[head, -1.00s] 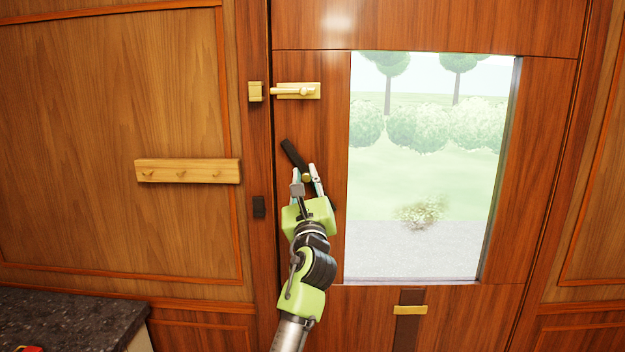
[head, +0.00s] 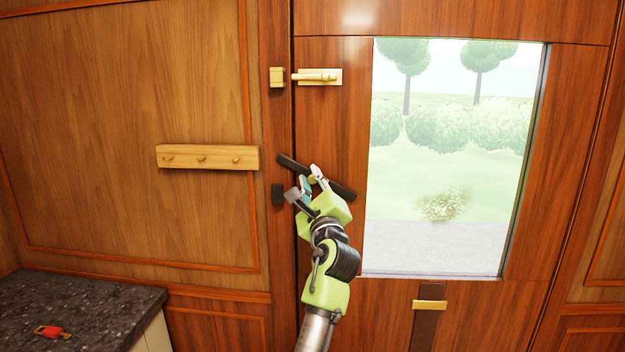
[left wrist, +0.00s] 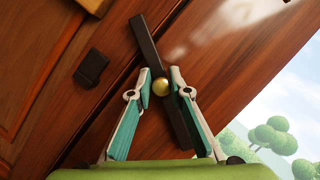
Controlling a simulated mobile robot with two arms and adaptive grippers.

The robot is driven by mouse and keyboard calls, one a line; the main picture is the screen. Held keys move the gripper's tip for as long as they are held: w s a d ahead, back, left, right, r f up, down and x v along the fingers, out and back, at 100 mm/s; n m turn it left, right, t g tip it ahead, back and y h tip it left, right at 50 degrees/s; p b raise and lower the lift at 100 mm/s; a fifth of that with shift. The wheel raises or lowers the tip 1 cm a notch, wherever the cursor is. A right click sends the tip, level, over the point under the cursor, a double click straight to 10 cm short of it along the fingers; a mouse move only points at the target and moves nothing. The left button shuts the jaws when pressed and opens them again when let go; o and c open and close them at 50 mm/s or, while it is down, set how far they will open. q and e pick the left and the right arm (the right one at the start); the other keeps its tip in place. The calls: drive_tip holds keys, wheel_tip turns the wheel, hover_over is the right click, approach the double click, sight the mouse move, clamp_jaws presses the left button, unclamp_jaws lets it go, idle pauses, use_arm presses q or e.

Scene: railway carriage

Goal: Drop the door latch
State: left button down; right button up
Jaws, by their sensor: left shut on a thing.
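The door latch (head: 342,189) is a dark bar on the wooden door, tilted with its left end up. It also shows in the left wrist view (left wrist: 146,42), where a round brass knob (left wrist: 161,86) sits on it. My left gripper (head: 310,179) is shut on the latch at this knob, one teal-padded finger on each side, as the left wrist view (left wrist: 160,82) shows. A small dark catch (head: 278,195) is on the door frame, left of and below the bar's raised left end. The bar's end is clear of the catch. My right gripper is out of view.
A wooden peg rail (head: 208,157) is on the left wall. A dark counter (head: 90,305) with a red object (head: 52,331) stands at lower left. A window (head: 450,160) fills the door's middle.

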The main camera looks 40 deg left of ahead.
use_arm(q)
drive_tip(key=shift+f, duration=0.3)
drive_tip(key=c, duration=2)
unclamp_jaws()
drive_tip(key=shift+o, duration=0.2)
drive_tip(key=shift+w+a, duration=0.15)
drive_tip(key=shift+a, duration=0.05)
drive_tip(key=shift+s+d+r, duration=0.1)
drive_tip(key=shift+s+d, duration=0.15)
drive_tip(key=shift+d, duration=0.05)
drive_tip(key=v, duration=1.1)
drive_tip(key=shift+s, duration=0.1)
